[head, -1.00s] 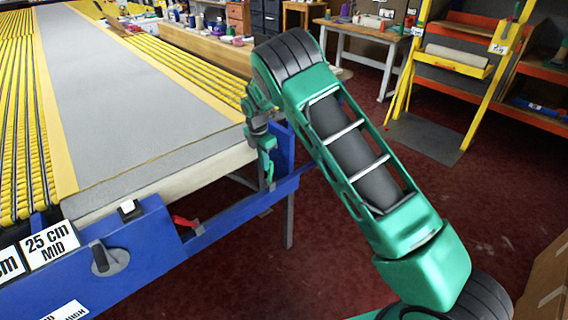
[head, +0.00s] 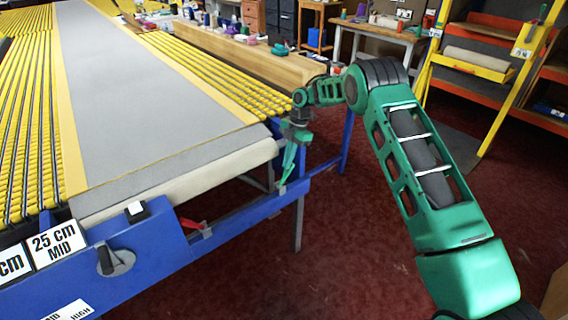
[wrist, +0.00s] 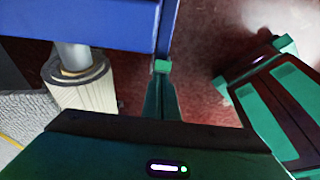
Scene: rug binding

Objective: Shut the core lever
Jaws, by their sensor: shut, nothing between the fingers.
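A small red lever (head: 192,224) shows in the head view in the gap of the blue front frame, below the front roll. It lies roughly along the frame, with a pale grey piece at its right end. I cannot tell for sure that it is the core lever or how far it is open. My gripper (head: 284,184) is shut and empty, pointing down by the frame's right end, to the right of the red lever and apart from it. In the wrist view my gripper (wrist: 162,68) shows its shut fingers beside the blue frame; the red lever is not visible there.
The cream roll (head: 205,184) lies along the table's front; its end and core tube (wrist: 73,56) show in the wrist view. A black dial handle (head: 106,260) sits on the blue frame (head: 155,247). Dark red floor (head: 345,230) is clear on the right.

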